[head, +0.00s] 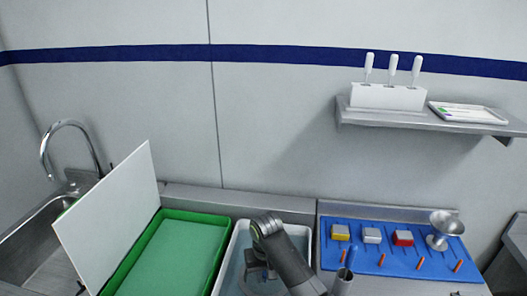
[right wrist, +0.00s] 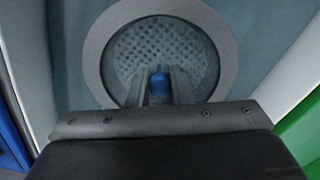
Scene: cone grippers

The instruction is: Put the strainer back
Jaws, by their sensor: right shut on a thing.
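The strainer (right wrist: 160,45) fills the upper middle of the right wrist view, with a wide grey round rim and a perforated bowl. My right gripper (right wrist: 159,82) is shut on its blue-tipped handle at the near side. In the head view my right gripper (head: 258,278) is over the pale grey-blue tray (head: 231,262), and my own arm covers most of it. The strainer cannot be made out clearly there. Whether it touches the tray floor I cannot tell. My left gripper is not in view.
A green tray (head: 223,236) stands left of the pale tray, with a white board (head: 110,215) tilted at its left. A blue mat (head: 333,262) at right holds small blocks, orange pegs and a metal funnel-shaped cup (head: 444,228). A wall shelf (head: 400,119) is above.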

